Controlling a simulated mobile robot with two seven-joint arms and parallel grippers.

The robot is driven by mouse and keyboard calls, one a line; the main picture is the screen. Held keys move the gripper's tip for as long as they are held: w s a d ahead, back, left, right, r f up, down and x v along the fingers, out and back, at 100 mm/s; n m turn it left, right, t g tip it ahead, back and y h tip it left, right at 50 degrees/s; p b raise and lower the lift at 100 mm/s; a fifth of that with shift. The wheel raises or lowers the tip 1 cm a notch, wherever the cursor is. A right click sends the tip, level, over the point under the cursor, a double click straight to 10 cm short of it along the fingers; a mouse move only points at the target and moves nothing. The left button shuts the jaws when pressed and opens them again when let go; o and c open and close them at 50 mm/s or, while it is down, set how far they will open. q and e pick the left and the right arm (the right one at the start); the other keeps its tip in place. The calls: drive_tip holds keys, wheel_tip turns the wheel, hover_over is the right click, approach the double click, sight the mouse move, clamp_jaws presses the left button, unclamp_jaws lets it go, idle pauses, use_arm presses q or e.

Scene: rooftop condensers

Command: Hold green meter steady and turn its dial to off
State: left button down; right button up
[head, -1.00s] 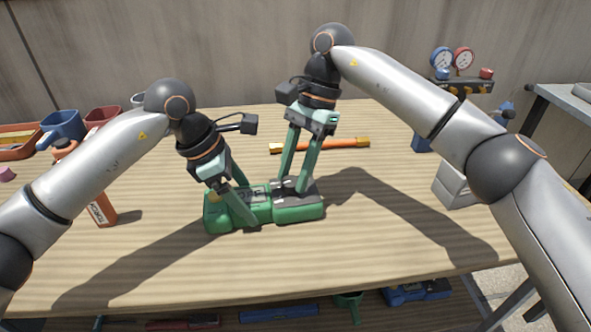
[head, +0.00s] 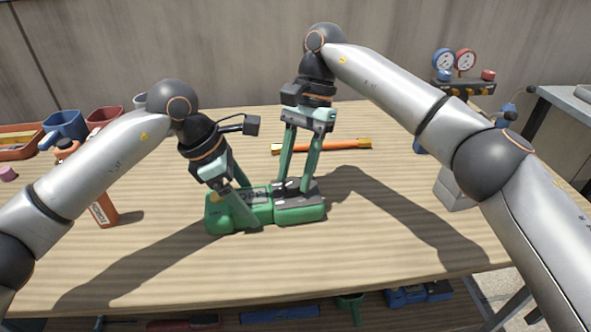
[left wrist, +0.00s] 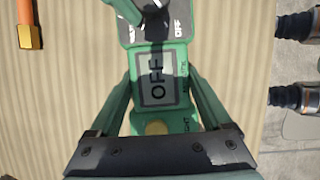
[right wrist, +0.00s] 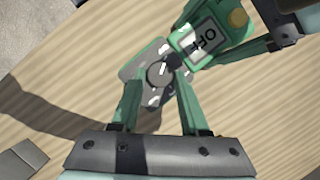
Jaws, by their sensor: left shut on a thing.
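The green meter (head: 262,214) lies flat on the table, its screen (left wrist: 158,80) reading OFF. My left gripper (head: 249,207) is shut across the meter's body at the screen end, one finger on each long side. The dark round dial (right wrist: 160,73) with a white pointer mark sits on the grey face of the other half. My right gripper (head: 293,184) points down over that half. Its fingers stand apart in the right wrist view (right wrist: 158,90), with the dial showing between and just beyond the tips. Whether they touch it I cannot tell. An OFF label (left wrist: 178,28) is printed beside the dial.
An orange rod with yellow ends (head: 322,146) lies behind the meter. An orange bottle (head: 102,208) and bins (head: 64,127) are on the left. A gauge set (head: 462,75) and a grey block (head: 455,190) are on the right. The table front is clear.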

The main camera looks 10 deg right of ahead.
drive_tip(key=o, duration=0.4)
drive_tip(key=shift+r, duration=0.1)
drive_tip(key=v, duration=0.7)
drive_tip(key=shift+r, duration=0.15)
drive_tip(key=shift+w, duration=0.1)
use_arm(q)
unclamp_jaws()
use_arm(e)
drive_tip(key=shift+d, duration=0.1)
use_arm(q)
drive_tip(key=shift+r, duration=0.1)
drive_tip(key=p+v, duration=0.5)
drive_tip(key=v, duration=0.4)
use_arm(e)
wheel_tip(320, 180, up, 5)
drive_tip(key=shift+r, duration=0.2)
